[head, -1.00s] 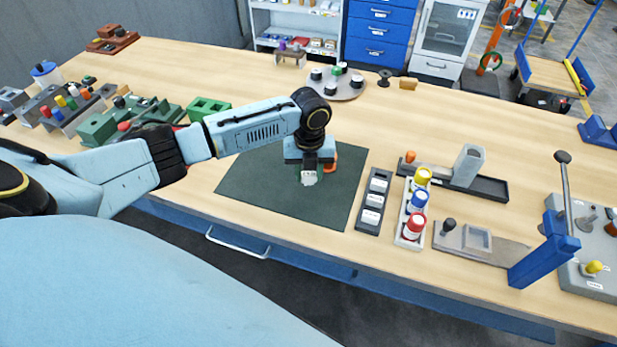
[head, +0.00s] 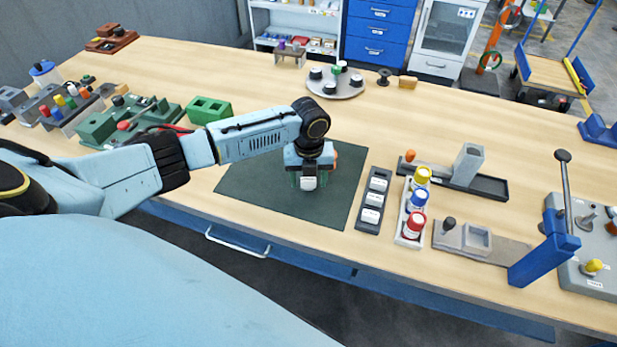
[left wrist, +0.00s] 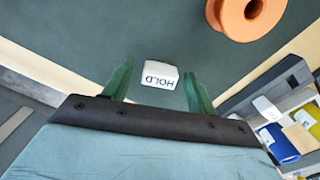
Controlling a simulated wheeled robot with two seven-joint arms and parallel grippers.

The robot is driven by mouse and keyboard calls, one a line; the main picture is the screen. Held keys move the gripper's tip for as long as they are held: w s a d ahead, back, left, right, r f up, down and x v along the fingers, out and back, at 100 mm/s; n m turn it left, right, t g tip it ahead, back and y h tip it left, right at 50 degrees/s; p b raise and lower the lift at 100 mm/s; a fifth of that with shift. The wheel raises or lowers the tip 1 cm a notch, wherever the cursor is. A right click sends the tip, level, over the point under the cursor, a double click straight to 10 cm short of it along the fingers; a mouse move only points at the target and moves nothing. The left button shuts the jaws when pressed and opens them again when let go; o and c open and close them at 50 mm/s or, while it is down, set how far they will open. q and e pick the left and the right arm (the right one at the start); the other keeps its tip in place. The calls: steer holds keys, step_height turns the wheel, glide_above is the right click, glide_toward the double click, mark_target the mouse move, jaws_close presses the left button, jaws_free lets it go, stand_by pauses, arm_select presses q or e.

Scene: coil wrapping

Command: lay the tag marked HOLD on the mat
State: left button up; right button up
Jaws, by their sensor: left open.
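The white tag marked HOLD (left wrist: 160,74) shows in the left wrist view, its letters upside down, over the dark green mat (left wrist: 70,30). It appears to lie on the mat. My left gripper (left wrist: 158,88) is open, with one green finger on each side of the tag and a small gap at both sides. In the head view the tag (head: 308,183) is a small white block just below my left gripper (head: 307,179), near the middle of the mat (head: 250,185). My right gripper is not in view.
An orange spool-like part (left wrist: 245,15) sits on the mat close by, partly hidden behind the gripper in the head view. A dark rack (head: 360,224) with white tags stands right of the mat, then a tray of capped bottles (head: 413,225). The mat's left part is clear.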

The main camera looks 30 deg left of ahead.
mark_target(309, 179)
arm_select(q)
step_height(309, 179, up, 12)
steer(key=shift+r, duration=0.15)
stand_by(0.3)
stand_by(0.4)
